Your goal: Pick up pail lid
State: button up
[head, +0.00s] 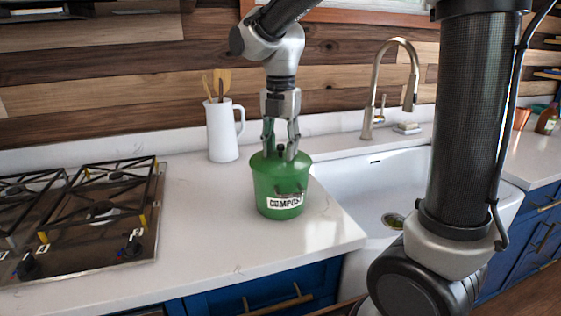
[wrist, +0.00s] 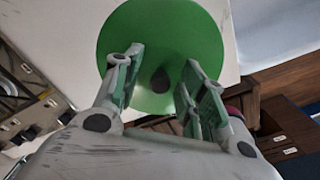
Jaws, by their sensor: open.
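The green pail lid (head: 266,162) sits on top of the green compost pail (head: 281,190), which stands upright on the white counter. The pail has a white label reading COMPOST. In the wrist view the lid (wrist: 187,40) is a round green disc with a dark knob (wrist: 160,80) near its middle. My gripper (head: 281,153) points down over the lid with its fingers on either side of the knob. It is open, and the wrist view (wrist: 161,88) shows gaps between the fingers and the knob.
A white pitcher (head: 222,130) holding wooden utensils stands behind and left of the pail. A gas cooktop (head: 110,245) is at left. A white sink (head: 350,190) with a tall faucet (head: 372,95) is at right. The counter (head: 215,225) in front of the pail is clear.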

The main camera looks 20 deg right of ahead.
grip_shut()
dwell(0.3)
